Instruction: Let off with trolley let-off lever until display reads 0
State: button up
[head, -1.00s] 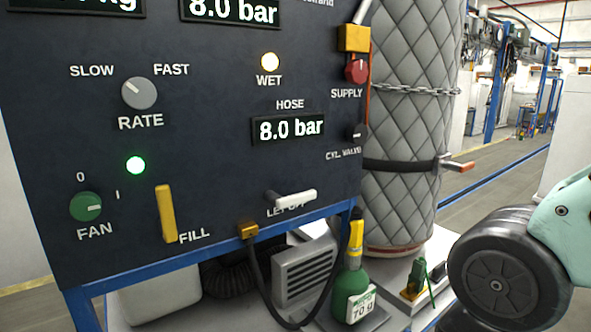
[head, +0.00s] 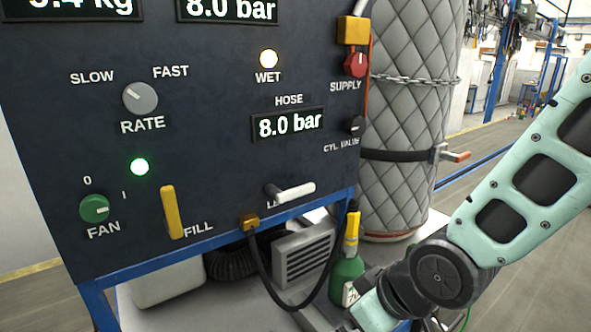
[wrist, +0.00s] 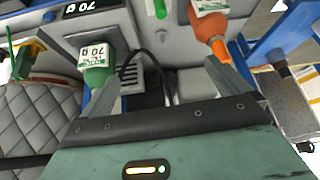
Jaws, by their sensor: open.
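The let-off lever (head: 294,191) has a white handle pointing right at the lower right of the dark panel; its label is mostly hidden behind it. The hose display (head: 289,124) above it reads 8.0 bar. My gripper (wrist: 160,68) is open and empty in the wrist view, its fingers spread wide before the trolley's lower gear. In the head view, my arm reaches down at the lower right, below and right of the lever; the fingers are not clearly seen there. The lever cannot be made out in the wrist view.
A green bottle (head: 346,272) with a yellow neck stands below the panel; a hose (head: 262,277) loops left of it. A quilted cylinder (head: 402,118) with a chain stands to the right. The wrist view shows an orange bottle (wrist: 208,23). The yellow fill lever (head: 172,212) is further left.

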aim_at(298, 190)
jog(key=w+r+t+y, duration=0.3)
jog(key=w+r+t, duration=0.1)
jog(key=w+t, duration=0.1)
jog(key=w+r+m+t+y, duration=0.1)
jog(key=w+r+t+y, duration=0.2)
jog(key=w+r+t, duration=0.2)
jog(key=w+a, duration=0.1)
jog(key=w, duration=0.2)
dwell(0.4)
jog(key=shift+w+a+b, duration=0.1)
jog(key=shift+w+b, duration=0.05)
jog(key=shift+b, duration=1.1)
jog(key=p+x, duration=0.2)
jog(key=x, duration=0.2)
jog(key=p+x, duration=0.2)
jog(key=x, duration=0.3)
jog(key=r+p+x, duration=0.1)
jog(key=p+x, duration=0.1)
jog(key=x, duration=0.3)
jog(key=shift+w+a, duration=0.15)
jog(key=shift+a, duration=0.1)
